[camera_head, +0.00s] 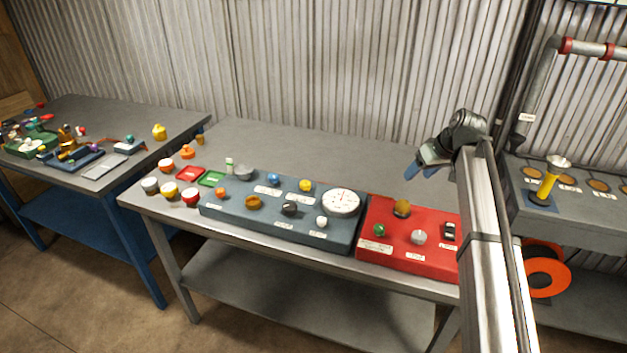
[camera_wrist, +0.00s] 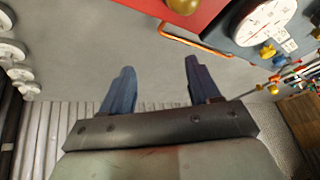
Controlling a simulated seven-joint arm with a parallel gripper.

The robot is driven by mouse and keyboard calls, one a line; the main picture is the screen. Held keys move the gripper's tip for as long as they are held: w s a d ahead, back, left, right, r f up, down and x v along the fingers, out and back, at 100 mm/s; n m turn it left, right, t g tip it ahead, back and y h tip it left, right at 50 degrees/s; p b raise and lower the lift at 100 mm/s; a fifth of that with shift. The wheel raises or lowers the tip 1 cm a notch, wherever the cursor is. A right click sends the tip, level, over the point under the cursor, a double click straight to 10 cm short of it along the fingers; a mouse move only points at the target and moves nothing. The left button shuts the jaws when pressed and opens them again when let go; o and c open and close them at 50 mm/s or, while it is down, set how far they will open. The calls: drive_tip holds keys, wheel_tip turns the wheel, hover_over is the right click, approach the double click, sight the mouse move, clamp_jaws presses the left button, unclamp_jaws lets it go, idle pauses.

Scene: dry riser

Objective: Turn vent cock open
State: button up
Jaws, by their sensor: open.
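My gripper (camera_head: 420,172) is open and empty, with two blue fingers apart, above the back of the middle bench in the head view. In the wrist view my gripper (camera_wrist: 158,80) has bare grey bench top between its fingers. I cannot tell which fitting is the vent cock; the labels are too small to read. The red panel (camera_head: 385,252) carries a brass knob (camera_head: 402,208), a green knob (camera_head: 379,230), a silver knob (camera_head: 418,237) and a black switch (camera_head: 449,231). The blue-grey panel (camera_head: 330,240) carries several coloured knobs and a white dial gauge (camera_head: 341,202).
An orange bent rod (camera_wrist: 195,42) lies near the panels in the wrist view. Several coloured caps, including a red one (camera_head: 190,195), stand at the bench's left end. The bench top behind the panels is clear.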

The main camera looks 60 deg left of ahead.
drive_tip(key=s+a+r+n+g+h, duration=0.1)
drive_tip(key=s+a+n, duration=0.1)
drive_tip(key=s+a, duration=0.35)
drive_tip(key=s+a+r+n, duration=0.2)
drive_tip(key=s+a+n, duration=0.15)
drive_tip(key=s, duration=0.25)
drive_tip(key=n+h, duration=0.1)
drive_tip(key=n, duration=0.2)
approach(306, 183)
drive_tip(key=shift+g, duration=0.5)
drive_tip(key=x, duration=0.5)
drive_tip(key=w+x, duration=0.1)
drive_tip(key=x, duration=0.2)
drive_tip(key=shift+s+a+f, duration=0.1)
drive_tip(key=shift+a+f, duration=0.1)
drive_tip(key=shift+f, duration=0.1)
drive_tip(key=shift+c, duration=0.4)
drive_tip(key=c, duration=1)
drive_tip(key=shift+o, duration=0.2)
